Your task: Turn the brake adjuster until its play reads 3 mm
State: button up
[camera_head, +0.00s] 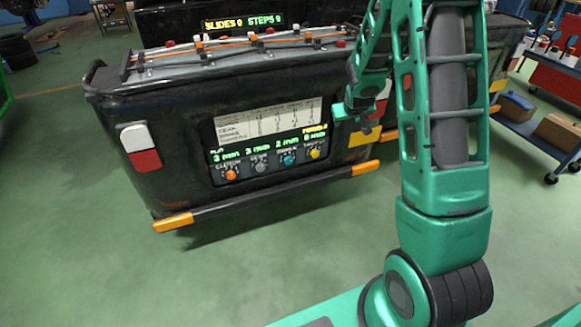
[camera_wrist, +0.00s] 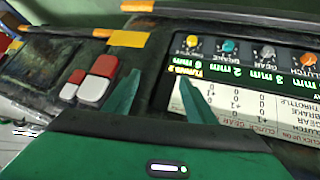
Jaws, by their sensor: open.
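The brake adjuster is a teal knob (camera_head: 289,159) on the panel of the black rickshaw body, third from the left in a row of four. It also shows in the wrist view (camera_wrist: 229,46), where the panel is upside down. The green brake play readout (camera_wrist: 230,72) next to it reads 2 mm. My gripper (camera_head: 353,120) is up and right of the knobs, near the panel's right edge. In the wrist view its two green fingers (camera_wrist: 159,80) are apart with nothing between them. The yellow knob (camera_wrist: 192,41) is nearest them; they are apart from the teal knob.
An orange clutch knob (camera_head: 231,174) and a grey gear knob (camera_head: 260,165) sit left of the teal one, the yellow throttle knob (camera_head: 314,153) right. A printed table (camera_head: 268,117) is above. An orange-ended bar (camera_head: 270,197) juts below.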

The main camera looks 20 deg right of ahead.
jog(key=w+a+f+n+t, duration=0.2)
jog(key=w+f+t, duration=0.1)
jog(key=w+f, duration=0.6)
jog(key=n+t+y, duration=0.4)
jog(key=t, duration=0.4)
send_near(289, 162)
jog(key=w, duration=0.8)
jog(key=shift+w+d+r, duration=0.1)
jog(key=shift+w+r, duration=0.05)
jog(key=c, duration=1)
